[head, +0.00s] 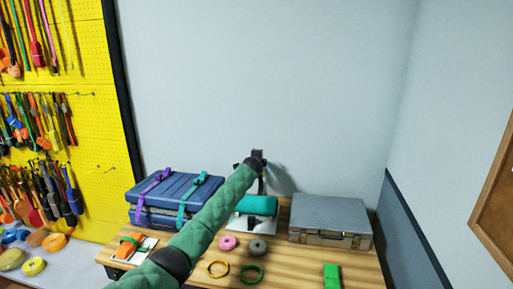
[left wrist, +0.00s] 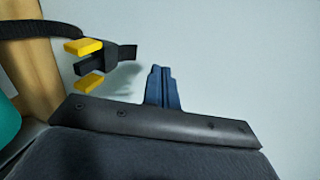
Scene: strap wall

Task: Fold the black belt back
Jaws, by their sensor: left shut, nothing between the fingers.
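The black belt (head: 262,184) rises behind a teal roll (head: 258,205) on a white mat (head: 236,221). In the left wrist view the belt (left wrist: 38,28) runs in from the left edge to a dark piece with two yellow blocks (left wrist: 84,47) beside it; its short end sticks out to the right. My left gripper (head: 258,154) is above the roll, at the upper end of the belt. In the left wrist view its fingers (left wrist: 162,70) are shut and empty, apart from the belt's end. The sleeve hides part of the mat. My right gripper is out of view.
A blue suitcase (head: 171,190) with purple and teal straps stands left of the roll, a grey case (head: 330,216) right. Pink (head: 227,243) and grey rings, and yellow and green loops, lie in front. A green strap bundle (head: 332,275) lies front right. The wall is close behind.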

